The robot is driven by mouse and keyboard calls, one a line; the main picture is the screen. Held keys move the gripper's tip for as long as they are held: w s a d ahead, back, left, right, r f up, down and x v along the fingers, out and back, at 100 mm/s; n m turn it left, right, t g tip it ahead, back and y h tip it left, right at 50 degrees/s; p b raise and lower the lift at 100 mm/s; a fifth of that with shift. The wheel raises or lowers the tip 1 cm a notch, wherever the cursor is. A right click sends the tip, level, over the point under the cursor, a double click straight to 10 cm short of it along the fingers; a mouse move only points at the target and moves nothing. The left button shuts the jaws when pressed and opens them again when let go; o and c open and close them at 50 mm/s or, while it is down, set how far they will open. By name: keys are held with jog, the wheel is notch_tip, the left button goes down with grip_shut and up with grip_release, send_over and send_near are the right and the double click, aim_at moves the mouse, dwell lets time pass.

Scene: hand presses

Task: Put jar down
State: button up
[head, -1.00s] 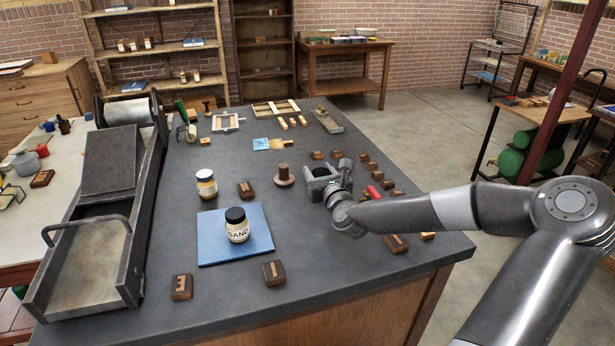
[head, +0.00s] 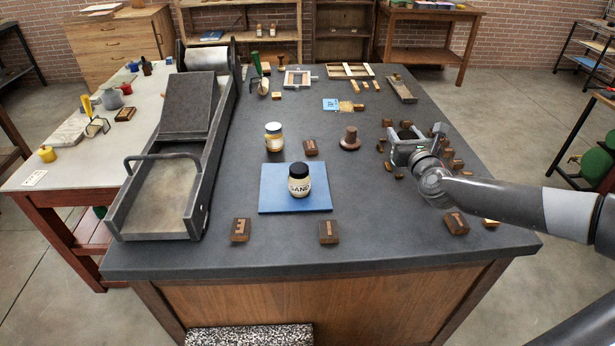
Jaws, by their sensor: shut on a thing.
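My gripper (head: 408,140) is over the right part of the dark tabletop (head: 370,230), to the right of a brown round-knobbed tool (head: 350,139). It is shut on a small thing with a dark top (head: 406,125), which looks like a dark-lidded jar. The fingers hide most of it, and I cannot tell whether it touches the table. A jar labelled SAND with a black lid (head: 299,181) stands upright on a blue mat (head: 268,200). Another jar with a pale lid and amber contents (head: 273,138) stands behind the mat.
Several wooden letter blocks (head: 329,232) lie around the mat and near my gripper. A grey press (head: 160,190) fills the table's left side. Bare tabletop lies between the mat and my gripper.

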jog(key=w+a+f+n+g+y, duration=0.25)
jog(key=w+a+n+y, duration=0.3)
jog(key=a+y, duration=0.3)
jog(key=a+r+n+g+y, duration=0.4)
jog(key=a+n+g+y, duration=0.4)
jog(key=a+n+g, duration=0.3)
jog(key=m+g, duration=0.1)
jog(key=g, duration=0.1)
send_over(284, 170)
notch_tip(284, 170, down, 7)
jog(key=shift+s+a+f, duration=0.1)
jog(key=shift+f, duration=1.85)
jog(key=o, duration=1.1)
jog(key=shift+f, duration=0.15)
jog(key=shift+o, duration=0.2)
